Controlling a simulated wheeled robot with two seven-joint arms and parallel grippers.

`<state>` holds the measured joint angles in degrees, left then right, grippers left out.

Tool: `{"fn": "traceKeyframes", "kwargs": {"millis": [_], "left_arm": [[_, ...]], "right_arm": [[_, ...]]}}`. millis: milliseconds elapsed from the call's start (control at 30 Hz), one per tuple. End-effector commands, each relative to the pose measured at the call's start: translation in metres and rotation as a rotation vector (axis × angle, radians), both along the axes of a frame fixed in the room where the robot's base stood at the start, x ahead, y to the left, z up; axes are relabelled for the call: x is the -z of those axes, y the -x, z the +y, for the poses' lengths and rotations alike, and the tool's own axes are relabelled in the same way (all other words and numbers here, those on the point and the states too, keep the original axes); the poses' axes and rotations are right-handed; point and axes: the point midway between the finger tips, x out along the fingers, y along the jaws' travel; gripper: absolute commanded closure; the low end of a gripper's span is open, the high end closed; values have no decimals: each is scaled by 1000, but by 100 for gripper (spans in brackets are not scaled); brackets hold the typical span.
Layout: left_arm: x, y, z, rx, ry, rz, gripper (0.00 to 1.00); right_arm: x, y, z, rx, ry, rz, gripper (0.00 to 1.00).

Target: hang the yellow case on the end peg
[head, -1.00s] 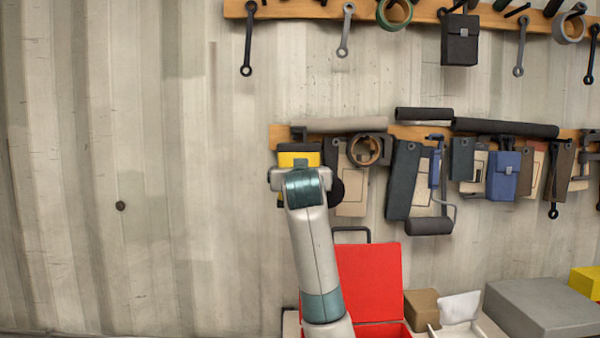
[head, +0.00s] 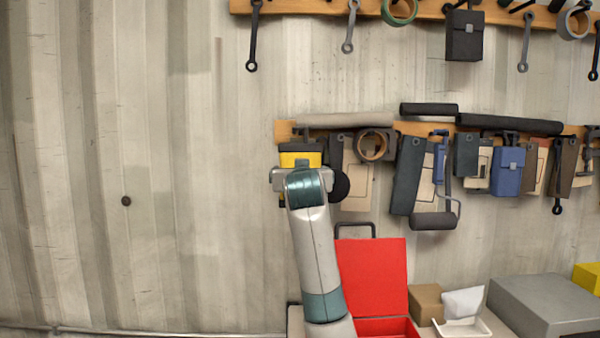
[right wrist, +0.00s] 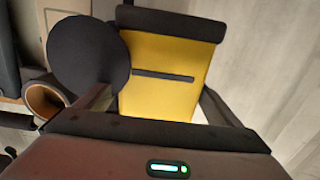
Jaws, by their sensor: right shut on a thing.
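The yellow case (head: 300,159), with a dark top, is at the left end of the lower rail (head: 284,131), just in front of it. My right gripper (head: 302,174) is shut on it, and the hand covers its lower part. In the right wrist view the yellow case (right wrist: 165,75) fills the space between the fingers, with a black slot across its face and a black band at its far end. A dark piece shows above the case at the rail; I cannot tell whether it is the end peg or the case's handle, nor whether they touch.
A black disc (head: 340,184) is right beside the case. A tape roll (head: 372,145), folders and a blue case (head: 507,172) hang farther right. A grey roll (head: 345,120) lies above the rail. An open red box (head: 372,275) stands below. The wall left is bare.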

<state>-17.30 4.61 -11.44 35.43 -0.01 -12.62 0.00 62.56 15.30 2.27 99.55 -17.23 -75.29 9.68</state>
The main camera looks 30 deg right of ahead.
Motion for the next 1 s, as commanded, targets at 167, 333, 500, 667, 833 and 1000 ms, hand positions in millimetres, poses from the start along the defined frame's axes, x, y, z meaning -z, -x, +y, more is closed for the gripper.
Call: {"fn": "traceKeyframes", "kwargs": {"millis": [167, 333, 500, 667, 833, 1000], "left_arm": [[0, -5, 0, 0, 0, -6, 0], [0, -4, 0, 0, 1, -5, 0], [4, -4, -1, 0, 1, -5, 0], [14, -4, -1, 1, 1, -5, 0], [31, -3, -1, 1, 1, -5, 0], [49, -3, -1, 1, 1, -4, 0]], "right_arm": [[-2, 1, 0, 0, 1, -3, 0], [1, 0, 0, 0, -1, 1, 0], [1, 5, 3, 0, 0, -1, 0], [2, 17, 11, 0, 1, -4, 0], [3, 40, 25, -1, 1, -5, 0], [3, 70, 43, -1, 1, -8, 0]]}}
